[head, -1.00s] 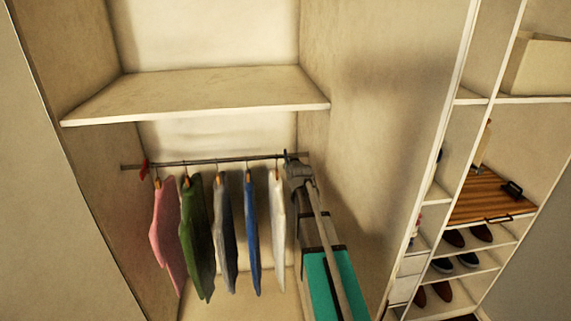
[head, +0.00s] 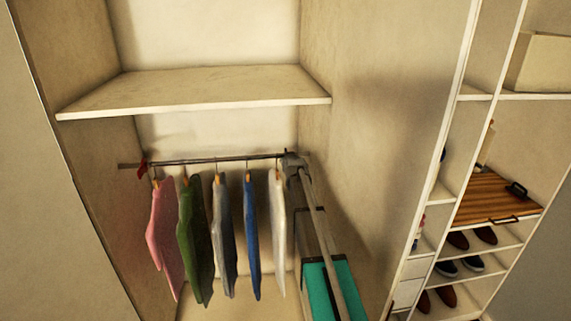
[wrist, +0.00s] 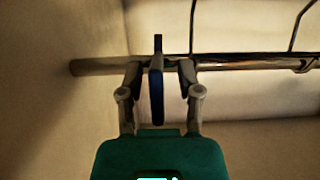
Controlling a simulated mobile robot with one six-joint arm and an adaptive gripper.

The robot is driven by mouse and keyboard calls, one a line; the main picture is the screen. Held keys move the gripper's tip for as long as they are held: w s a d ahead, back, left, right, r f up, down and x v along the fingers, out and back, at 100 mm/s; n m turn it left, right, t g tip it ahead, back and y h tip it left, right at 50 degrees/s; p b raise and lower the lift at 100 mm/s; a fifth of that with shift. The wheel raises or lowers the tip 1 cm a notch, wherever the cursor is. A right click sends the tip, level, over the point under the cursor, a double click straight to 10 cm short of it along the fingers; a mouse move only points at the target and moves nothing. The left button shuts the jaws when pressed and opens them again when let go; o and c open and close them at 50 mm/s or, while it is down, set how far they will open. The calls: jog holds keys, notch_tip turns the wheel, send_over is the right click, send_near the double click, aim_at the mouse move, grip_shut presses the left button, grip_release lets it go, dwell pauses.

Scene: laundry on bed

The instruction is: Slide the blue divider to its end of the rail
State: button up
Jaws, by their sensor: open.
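The blue divider (wrist: 157,90) is a thin dark blue piece on the rail (wrist: 225,64) in the wrist view. My gripper (wrist: 158,76) is open, with one finger on each side of the divider and a gap visible on both sides. The bare rail end shows a little beyond it, by the wall. In the head view my gripper (head: 291,158) is at the right end of the rail (head: 210,160) and hides the blue divider.
A red divider (head: 143,165) sits near the rail's left end. Several garments hang between, with a white one (head: 278,225) closest to my gripper. A shelf (head: 195,92) lies above the rail. The closet's right wall (head: 370,150) is close beside my arm.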

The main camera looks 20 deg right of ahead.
grip_shut()
dwell(0.3)
jog(key=shift+a, duration=0.1)
